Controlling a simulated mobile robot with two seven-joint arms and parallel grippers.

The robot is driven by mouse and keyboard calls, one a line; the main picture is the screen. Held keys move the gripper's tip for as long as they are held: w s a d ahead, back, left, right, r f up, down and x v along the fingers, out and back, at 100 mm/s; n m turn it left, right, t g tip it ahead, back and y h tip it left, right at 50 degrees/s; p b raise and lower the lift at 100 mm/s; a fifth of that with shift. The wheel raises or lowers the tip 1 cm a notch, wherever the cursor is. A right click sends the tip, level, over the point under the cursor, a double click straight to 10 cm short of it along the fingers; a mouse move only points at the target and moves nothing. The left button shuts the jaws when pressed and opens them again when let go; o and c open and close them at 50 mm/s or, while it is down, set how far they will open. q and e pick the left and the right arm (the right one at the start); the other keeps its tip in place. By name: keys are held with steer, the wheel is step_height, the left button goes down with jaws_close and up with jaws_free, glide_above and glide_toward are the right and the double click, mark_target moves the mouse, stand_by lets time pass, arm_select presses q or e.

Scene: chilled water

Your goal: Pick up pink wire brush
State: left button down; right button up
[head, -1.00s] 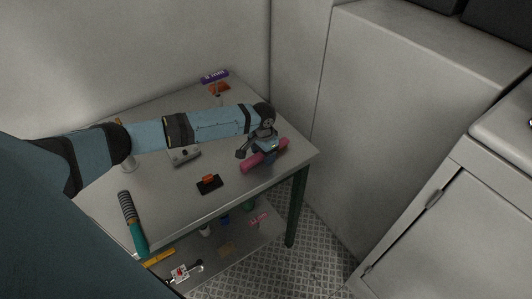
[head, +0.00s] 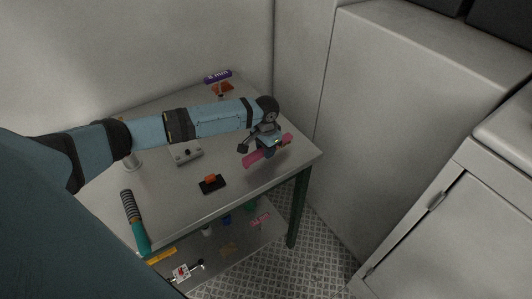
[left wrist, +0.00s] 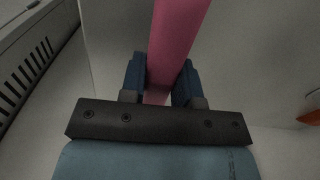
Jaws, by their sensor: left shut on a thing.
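The pink wire brush (head: 257,158) is at the right end of the metal table in the head view. My left gripper (head: 268,149) is shut on it, with the brush's ends sticking out on both sides of the fingers. In the left wrist view the pink handle (left wrist: 176,35) runs between the two blue fingers (left wrist: 163,85). The brush looks slightly above the table top, but I cannot tell the height exactly. Its bristles do not show clearly. My right gripper is not in view.
On the table (head: 185,215) are a black block with an orange part (head: 211,184), a grey box (head: 186,154), a teal-handled tool (head: 135,222) and a purple item (head: 217,76). A lower shelf holds small things. A wall and a cabinet (head: 400,110) stand to the right.

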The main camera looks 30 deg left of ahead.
arm_select(q)
step_height(320, 180, up, 18)
steer(key=shift+f, duration=0.15)
steer(key=c, duration=1.4)
jaws_free()
steer(key=shift+c, duration=0.2)
jaws_close()
